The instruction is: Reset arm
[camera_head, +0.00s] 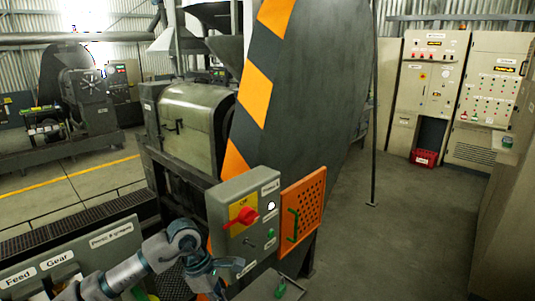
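My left arm comes in from the bottom left. Its wrist bends down in front of the lower left part of a grey control box (243,214). My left gripper (212,278) is small and dark near the bottom edge, and its fingers are not clear enough to tell open from shut. The control box carries a red rotary switch (241,216) on a yellow plate, a white button and small green controls. I cannot tell whether the gripper touches the box. My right gripper is not in view.
An orange perforated panel (303,206) with a green handle sits right of the box. A labelled panel (75,258) is at lower left. A striped machine guard (290,90) rises behind. Open floor (415,230) lies right, past a thin pole (374,120), toward electrical cabinets (432,85).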

